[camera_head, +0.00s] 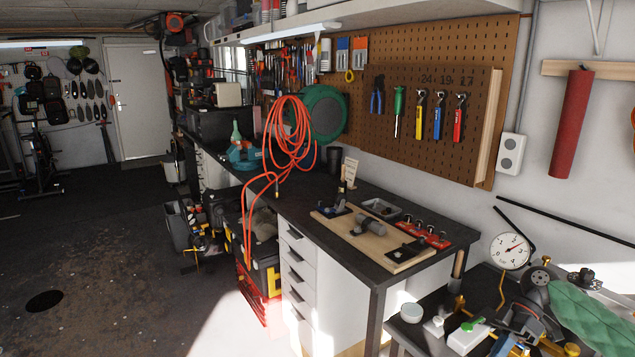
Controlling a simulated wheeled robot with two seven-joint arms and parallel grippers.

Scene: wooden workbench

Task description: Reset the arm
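Neither of my arms shows in the head view, and neither gripper is in view. The dark-topped workbench (345,254) stands in the middle right. On it lies a wooden board (372,238) with small metal parts on it. A grey tray (381,208) and a red rack (424,233) with dark knobs are beside the board. Behind the bench, a pegboard panel (428,150) carries blue pliers (377,97), a green screwdriver (398,108) and wrenches with yellow, blue and red handles.
A second bench at the lower right is crowded with a round gauge (509,251), a green ribbed object (597,318) and fittings. An orange hose (290,140) hangs over the bench's left part. Bins (190,232) stand left of the drawers. The floor (110,270) at left is mostly clear.

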